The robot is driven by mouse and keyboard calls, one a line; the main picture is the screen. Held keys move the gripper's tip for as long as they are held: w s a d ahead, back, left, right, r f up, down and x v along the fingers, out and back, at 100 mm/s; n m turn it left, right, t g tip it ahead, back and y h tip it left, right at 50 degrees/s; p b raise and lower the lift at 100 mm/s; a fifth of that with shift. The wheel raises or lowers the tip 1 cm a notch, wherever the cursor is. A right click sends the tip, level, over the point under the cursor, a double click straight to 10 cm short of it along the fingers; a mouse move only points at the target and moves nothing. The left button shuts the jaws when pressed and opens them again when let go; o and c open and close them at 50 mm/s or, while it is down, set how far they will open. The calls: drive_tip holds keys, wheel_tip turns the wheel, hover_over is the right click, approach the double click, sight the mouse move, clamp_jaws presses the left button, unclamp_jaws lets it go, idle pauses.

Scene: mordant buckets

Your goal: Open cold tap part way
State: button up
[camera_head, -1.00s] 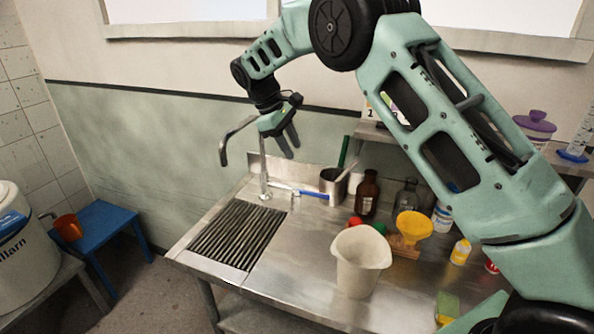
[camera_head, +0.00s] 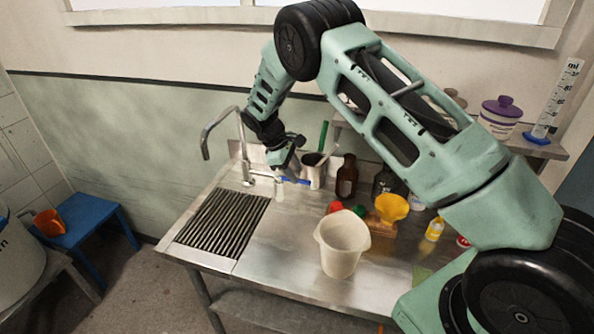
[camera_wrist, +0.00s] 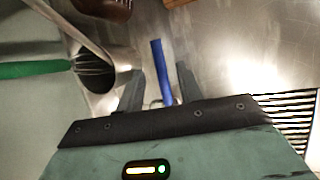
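The tap's steel gooseneck spout (camera_head: 207,140) rises at the back of the steel bench, its body (camera_head: 246,170) just left of my gripper (camera_head: 286,165). The blue lever (camera_head: 296,181), likely the cold tap's, shows partly beneath my gripper. In the wrist view the blue lever (camera_wrist: 161,72) lies between the two dark fingers of my gripper (camera_wrist: 160,85). The fingers are open, with visible gaps on both sides of the lever. Where the lever meets the tap is hidden by my gripper.
A steel pot (camera_head: 312,172) with a green-handled tool and whisk stands close right of my gripper. A brown bottle (camera_head: 347,177), yellow funnel (camera_head: 391,207) and white jug (camera_head: 342,245) stand further right. The slatted drain (camera_head: 222,224) is clear.

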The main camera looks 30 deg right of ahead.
drive_tip(key=shift+x, duration=1.15)
clamp_jaws()
drive_tip(key=shift+s+a+m+g+y+b, duration=0.2)
drive_tip(key=shift+a+m+g+y+b, duration=0.35)
drive_tip(key=shift+m, duration=0.8)
drive_tip(key=shift+s+a+m+g+y+b, duration=0.1)
drive_tip(key=shift+s+a+m+g+b, duration=0.15)
drive_tip(key=shift+a+m+b, duration=0.85)
drive_tip(key=shift+s+a+m+g+y+b, duration=0.15)
drive_tip(key=shift+a+m+g+y+b, duration=0.3)
drive_tip(key=shift+m, duration=1.1)
drive_tip(key=shift+r, duration=0.1)
